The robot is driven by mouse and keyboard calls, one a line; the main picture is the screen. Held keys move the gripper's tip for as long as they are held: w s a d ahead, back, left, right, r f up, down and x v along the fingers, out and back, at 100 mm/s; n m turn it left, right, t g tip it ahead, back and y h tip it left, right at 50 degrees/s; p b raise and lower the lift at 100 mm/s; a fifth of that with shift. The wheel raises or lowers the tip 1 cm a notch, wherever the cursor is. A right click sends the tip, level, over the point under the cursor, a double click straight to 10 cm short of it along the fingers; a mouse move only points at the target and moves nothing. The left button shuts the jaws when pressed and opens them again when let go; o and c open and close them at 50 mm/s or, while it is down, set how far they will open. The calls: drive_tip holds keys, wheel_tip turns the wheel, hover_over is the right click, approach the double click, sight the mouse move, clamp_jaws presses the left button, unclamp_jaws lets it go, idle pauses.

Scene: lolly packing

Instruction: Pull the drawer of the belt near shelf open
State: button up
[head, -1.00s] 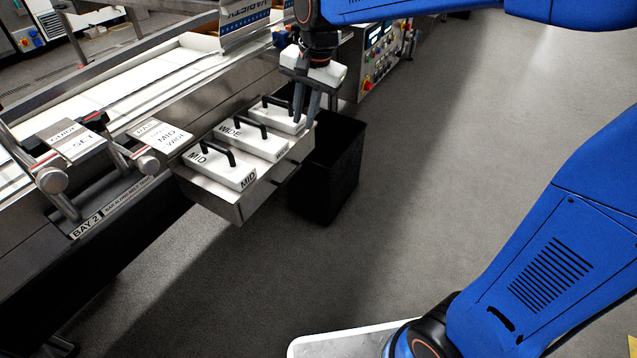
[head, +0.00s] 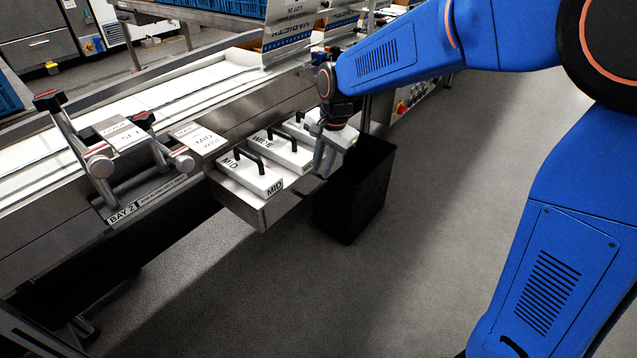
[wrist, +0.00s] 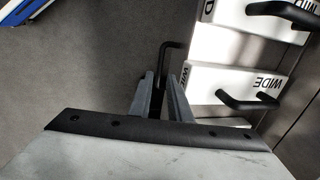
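The drawer (head: 240,203) is a steel tray under the belt's side, with its front facing right. White blocks with black handles, marked MID (head: 252,182) and WIDE (head: 287,156), lie on it. My gripper (head: 323,168) points down at the drawer's far right front, beside the blocks. In the wrist view, a dark bent bar (wrist: 170,46), looking like a handle, runs down between the two grey fingers (wrist: 160,90). I cannot tell whether the fingers touch it. Its lower end is hidden, and in the head view my gripper covers that place.
A black bin (head: 355,195) stands on the floor just right of the drawer, close under my gripper. The conveyor belt (head: 150,115) and the BAY 2 clamps (head: 100,165) are at the left. A control panel (head: 405,100) is behind. The floor at right is open.

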sight(317, 188)
drive_tip(key=f, duration=0.5)
drive_tip(key=w+a+f, duration=0.1)
drive_tip(key=f, duration=0.1)
drive_tip(key=shift+a+f, duration=0.1)
drive_tip(key=shift+f, duration=0.05)
clamp_jaws()
